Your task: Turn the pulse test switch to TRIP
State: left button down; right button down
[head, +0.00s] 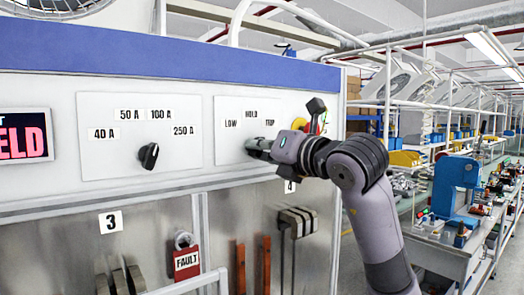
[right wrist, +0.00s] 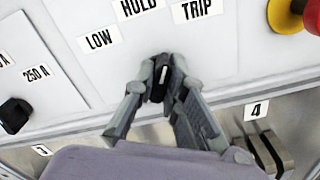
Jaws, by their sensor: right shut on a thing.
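The pulse test switch (right wrist: 160,80) is a black knob with a white mark, on a white panel (head: 222,150) labelled LOW (right wrist: 98,40), HOLD (right wrist: 137,6) and TRIP (right wrist: 197,9). My right gripper (head: 258,149) is at this knob. In the right wrist view its two fingers (right wrist: 161,84) close on the knob from both sides. The white mark points up, seemingly between HOLD and TRIP; I cannot tell its exact position. In the head view the gripper mostly hides the knob. My left gripper is not in view.
A selector knob (head: 149,156) with ampere labels sits to the left. A red and yellow button (right wrist: 300,14) is right of the switch. Below are a red FAULT tag (head: 187,262) and breaker levers (head: 298,222). A lit display (head: 24,137) is at the far left.

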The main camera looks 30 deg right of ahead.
jog(key=shift+m+b, duration=0.35)
jog(key=shift+m, duration=0.65)
jog(key=shift+m, duration=0.3)
jog(key=c, duration=1.6)
grip_release()
jog(key=shift+o, duration=0.2)
jog(key=s+d, duration=0.1)
jog(key=s, duration=1.1)
